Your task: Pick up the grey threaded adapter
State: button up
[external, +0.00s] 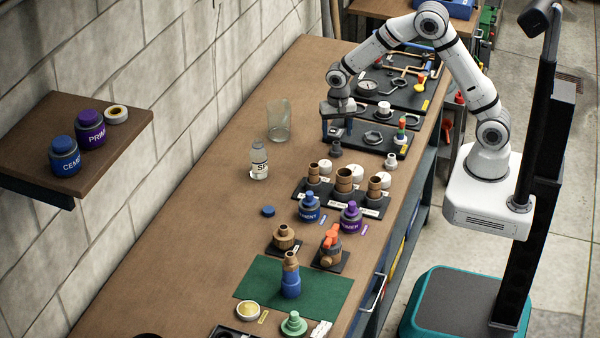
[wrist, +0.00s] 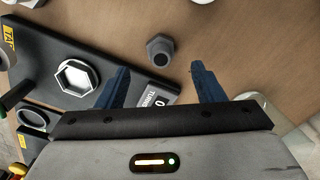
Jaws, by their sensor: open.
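The grey threaded adapter (external: 335,149) stands on the bare wooden bench, left of a black tray. In the wrist view the adapter (wrist: 160,50) is a small grey hex piece with a dark round hole, seen from above. My gripper (external: 338,128) is above the bench, close over the adapter. In the wrist view its two blue fingers are wide apart and empty (wrist: 158,72). The adapter appears between and just beyond the fingertips, with no visible contact. The height gap is hard to tell.
The black tray (wrist: 45,45) with a pale hex ring (wrist: 75,77) lies close to the left finger in the wrist view. A glass jar (external: 279,121) and a clear bottle (external: 259,161) stand left of the adapter. Brown fittings (external: 344,180) stand nearer the camera.

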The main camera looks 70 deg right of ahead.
aim_at(336, 142)
notch_tip(336, 142, down, 7)
jog(key=shift+w+r+p, duration=0.1)
jog(key=shift+r+p, duration=0.1)
jog(key=shift+p, duration=0.75)
jog(key=shift+c, duration=0.3)
jog(key=c, duration=1)
